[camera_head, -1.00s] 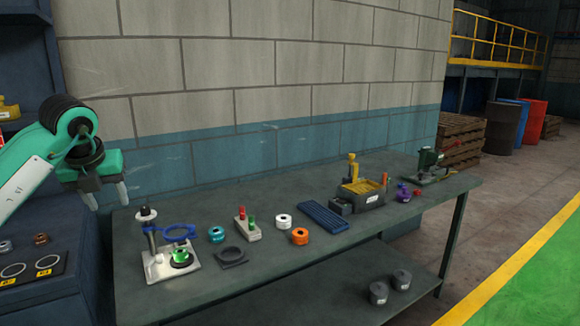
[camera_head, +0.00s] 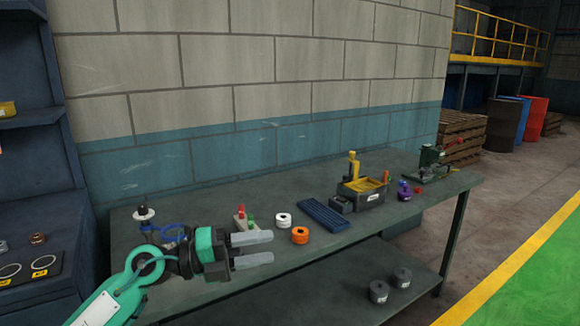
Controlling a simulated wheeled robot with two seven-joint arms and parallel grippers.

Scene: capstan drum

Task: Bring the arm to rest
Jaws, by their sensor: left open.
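My left gripper (camera_head: 270,247) is in the lower middle-left of the head view, over the left half of the workbench (camera_head: 335,262). Its two grey fingers point right, apart, with nothing between them. The green and black arm comes in from the bottom left. It covers most of the stand (camera_head: 145,215) with the blue ring (camera_head: 165,230); only the black-and-white top and part of the ring show. The stand's base and the teal and green spools seen earlier are hidden. My right gripper is not in view.
Beyond the gripper are a block with red and green pegs (camera_head: 240,220), a white spool (camera_head: 283,220), an orange spool (camera_head: 300,235), a blue ribbed tray (camera_head: 325,216) and a grey bin (camera_head: 364,194). Two grey cylinders (camera_head: 390,285) stand on the lower shelf. A wall (camera_head: 250,90) rises behind.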

